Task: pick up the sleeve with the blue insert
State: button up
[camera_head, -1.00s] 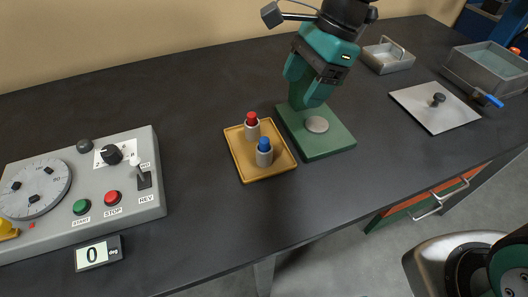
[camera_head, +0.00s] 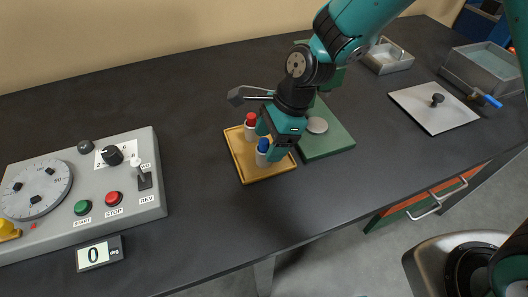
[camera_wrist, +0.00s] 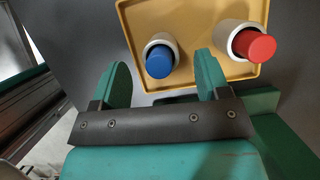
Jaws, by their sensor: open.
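The sleeve with the blue insert (camera_head: 262,152) stands upright at the front part of the yellow tray (camera_head: 248,173). The sleeve with the red insert (camera_head: 250,127) stands upright behind it in the tray. My gripper (camera_head: 267,140) is above the tray beside the blue-insert sleeve and partly covers it. In the wrist view my gripper (camera_wrist: 163,78) is open, with its two green fingers apart. There the blue-insert sleeve (camera_wrist: 159,56) lies ahead, between the lines of the fingers, and the red-insert sleeve (camera_wrist: 250,46) is to the right of the right finger.
A green block with a round disc (camera_head: 318,126) lies right of the tray. A control box (camera_head: 80,190) with a dial and buttons stands at left. A flat plate with a knob (camera_head: 434,106) and metal bins (camera_head: 487,72) are at right.

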aim_at(264, 149)
jog(key=shift+x, duration=1.6)
jog(key=c, duration=1.1)
jog(key=shift+r, duration=0.1)
